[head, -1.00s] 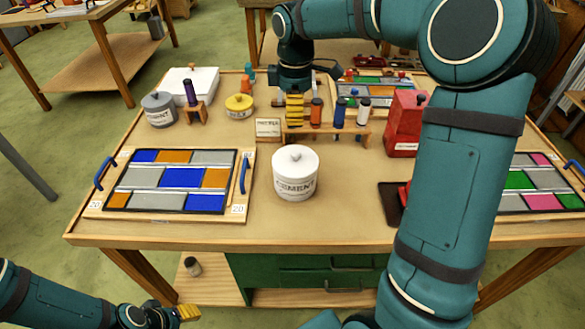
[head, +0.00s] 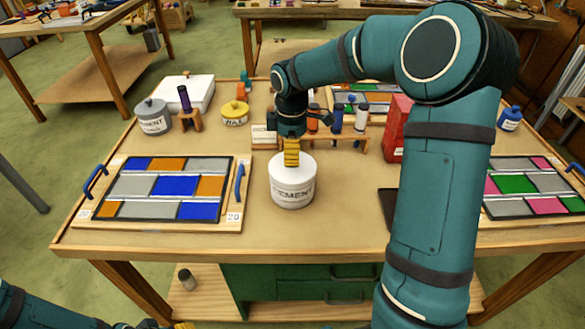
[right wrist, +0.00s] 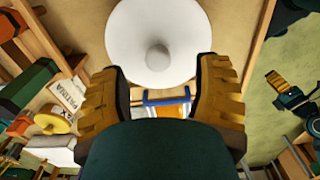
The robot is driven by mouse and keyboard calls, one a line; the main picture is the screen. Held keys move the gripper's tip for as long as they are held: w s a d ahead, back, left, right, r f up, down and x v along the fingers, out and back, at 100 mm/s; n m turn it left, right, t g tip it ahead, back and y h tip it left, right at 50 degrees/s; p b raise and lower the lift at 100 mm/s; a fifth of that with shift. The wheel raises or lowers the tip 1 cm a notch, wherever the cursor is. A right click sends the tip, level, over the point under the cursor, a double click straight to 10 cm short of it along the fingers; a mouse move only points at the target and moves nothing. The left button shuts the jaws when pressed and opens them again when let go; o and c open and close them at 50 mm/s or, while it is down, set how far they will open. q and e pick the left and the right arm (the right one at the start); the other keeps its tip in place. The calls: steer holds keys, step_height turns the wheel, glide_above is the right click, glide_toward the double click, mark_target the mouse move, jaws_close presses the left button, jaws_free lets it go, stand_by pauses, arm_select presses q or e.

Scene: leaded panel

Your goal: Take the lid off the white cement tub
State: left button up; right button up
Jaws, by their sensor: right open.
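The white cement tub (head: 292,192) stands upright on the bench, with its white lid (head: 308,164) on. In the right wrist view the lid (right wrist: 135,30) is a white disc with a round knob (right wrist: 158,58) in its middle. My right gripper (head: 291,163) is over the lid, its yellow fingers pointing down and hiding the knob in the head view. In the right wrist view its fingers (right wrist: 161,70) are apart with nothing between them; the knob shows just beyond the gap. My left gripper (right wrist: 274,80) is off to the right there, too small to read.
A grey cement tub (head: 153,118) and a yellow-lidded tub (head: 234,114) stand at the back left. A leaded panel (head: 165,188) lies left of the white tub. A wooden rack (head: 350,139) with bottles stands behind it, and a red container (head: 397,125) to the right.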

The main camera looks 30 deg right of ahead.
step_height(320, 180, down, 4)
steer(key=shift+d+b, duration=0.15)
steer(key=shift+b, duration=0.3)
jaws_close()
steer(key=shift+r, duration=0.1)
